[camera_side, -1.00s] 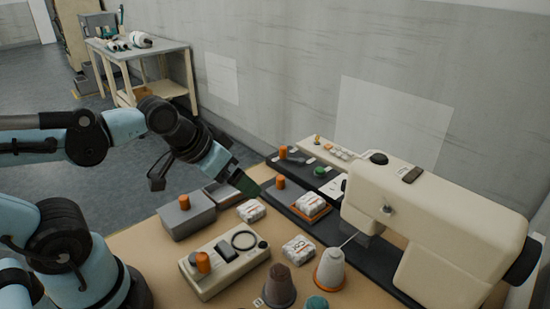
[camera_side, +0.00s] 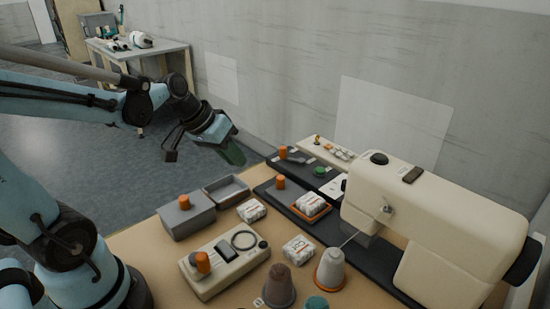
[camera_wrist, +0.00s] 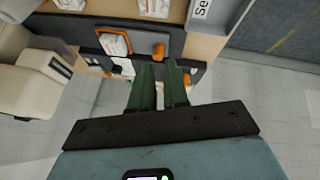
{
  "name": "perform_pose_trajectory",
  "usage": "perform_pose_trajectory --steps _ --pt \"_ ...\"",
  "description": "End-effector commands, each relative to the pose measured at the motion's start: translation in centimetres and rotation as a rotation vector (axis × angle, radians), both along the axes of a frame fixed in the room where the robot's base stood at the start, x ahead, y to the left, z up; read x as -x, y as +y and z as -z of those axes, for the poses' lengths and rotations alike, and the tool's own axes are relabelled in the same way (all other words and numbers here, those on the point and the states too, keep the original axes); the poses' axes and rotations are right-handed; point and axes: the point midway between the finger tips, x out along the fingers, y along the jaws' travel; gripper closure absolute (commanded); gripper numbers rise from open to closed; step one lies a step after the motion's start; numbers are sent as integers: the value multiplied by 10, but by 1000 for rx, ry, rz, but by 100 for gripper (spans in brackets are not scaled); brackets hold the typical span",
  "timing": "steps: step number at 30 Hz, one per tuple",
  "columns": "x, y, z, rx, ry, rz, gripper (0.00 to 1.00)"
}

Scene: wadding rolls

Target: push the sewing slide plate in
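The sewing machine (camera_side: 440,215) is cream, with a long dark bed. A dark plate with an orange knob (camera_side: 281,183) lies at the bed's left end; this looks like the slide plate, and its seating is too small to tell. The knob also shows in the wrist view (camera_wrist: 158,50), just beyond my fingertips. Beside it, a white wadding roll (camera_side: 312,201) sits in an orange-edged tray (camera_side: 323,214). My gripper (camera_side: 235,155) has green fingers and hangs in the air above and left of the plate, touching nothing. In the wrist view its fingers (camera_wrist: 158,68) show a narrow, empty gap.
A grey box with an orange knob (camera_side: 184,202) and an open grey tray (camera_side: 227,190) stand left of the plate. A cream control box (camera_side: 225,268), loose wadding rolls (camera_side: 252,211) and cones (camera_side: 330,268) crowd the front. A dark panel with a green button (camera_side: 320,171) lies behind.

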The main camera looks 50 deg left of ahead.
Motion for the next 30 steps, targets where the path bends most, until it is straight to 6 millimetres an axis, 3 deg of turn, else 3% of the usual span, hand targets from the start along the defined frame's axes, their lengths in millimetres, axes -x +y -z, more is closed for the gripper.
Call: perform_pose_trajectory --steps 1,3,6,11,17,30 --pt "-7 15 2 36 0 -26 93" --pt "-13 31 6 82 -5 -44 100" --pt "-20 49 10 134 -18 -61 100" --pt "-24 65 14 180 -35 -72 100" --pt "-29 66 21 187 -38 -70 100" --pt "-62 51 68 186 -38 -70 100"
